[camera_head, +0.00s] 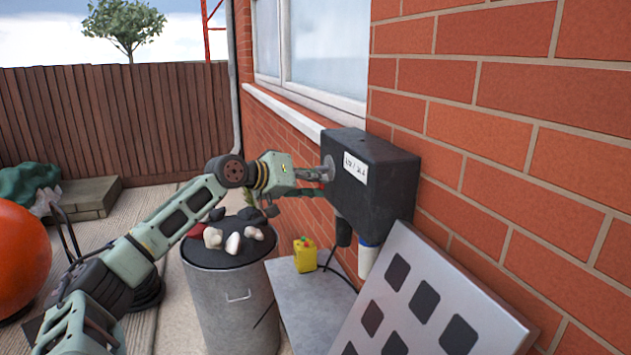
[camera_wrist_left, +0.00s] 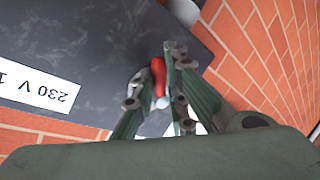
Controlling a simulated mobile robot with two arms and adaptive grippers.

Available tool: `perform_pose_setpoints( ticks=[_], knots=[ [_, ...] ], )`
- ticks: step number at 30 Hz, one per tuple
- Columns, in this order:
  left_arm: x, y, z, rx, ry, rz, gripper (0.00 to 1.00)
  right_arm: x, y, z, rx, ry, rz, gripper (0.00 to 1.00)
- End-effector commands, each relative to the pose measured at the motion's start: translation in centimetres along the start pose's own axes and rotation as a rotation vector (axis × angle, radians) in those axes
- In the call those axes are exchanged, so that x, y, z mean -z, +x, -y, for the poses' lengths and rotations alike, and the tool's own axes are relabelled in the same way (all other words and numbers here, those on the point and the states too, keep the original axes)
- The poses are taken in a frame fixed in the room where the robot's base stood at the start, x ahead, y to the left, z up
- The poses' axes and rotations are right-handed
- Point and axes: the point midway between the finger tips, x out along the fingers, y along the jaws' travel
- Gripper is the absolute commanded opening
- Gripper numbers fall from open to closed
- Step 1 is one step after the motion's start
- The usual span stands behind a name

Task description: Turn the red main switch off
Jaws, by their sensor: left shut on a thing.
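The red main switch (camera_wrist_left: 158,72) shows in the left wrist view as a short red handle between the two fingers of my left gripper (camera_wrist_left: 160,95). The fingers are shut on it, and its lower end is partly hidden by them. The switch sits on a dark grey box (camera_head: 375,185) with a white label, fixed to the brick wall; the box also fills much of the left wrist view (camera_wrist_left: 85,45). In the head view my left gripper (camera_head: 314,177) reaches the left face of the box at a grey round plate, and the red handle is hidden there. My right gripper is not in view.
Below the box, a yellow control box (camera_head: 305,256) stands on a grey surface (camera_head: 315,305). A metal bin (camera_head: 225,295) with items on top stands beneath my left arm. A slanted panel with dark squares (camera_head: 420,300) leans at the right. An orange ball (camera_head: 18,258) is far left.

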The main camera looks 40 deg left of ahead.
Motion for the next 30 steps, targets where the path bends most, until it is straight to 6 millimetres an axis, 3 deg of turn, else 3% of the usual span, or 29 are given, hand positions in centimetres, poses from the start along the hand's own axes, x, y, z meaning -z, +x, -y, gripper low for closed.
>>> perform_pose_setpoints(
  ticks=[11,30],
  knots=[
    [-0.4,0.2,0.1,-0.008,0.077,-0.039,0.0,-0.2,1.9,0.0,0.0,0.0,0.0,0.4],
    [-0.6,1.1,1.6,0.0,0.54,-0.264,0.0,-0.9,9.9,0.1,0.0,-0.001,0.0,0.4]
  ],
)
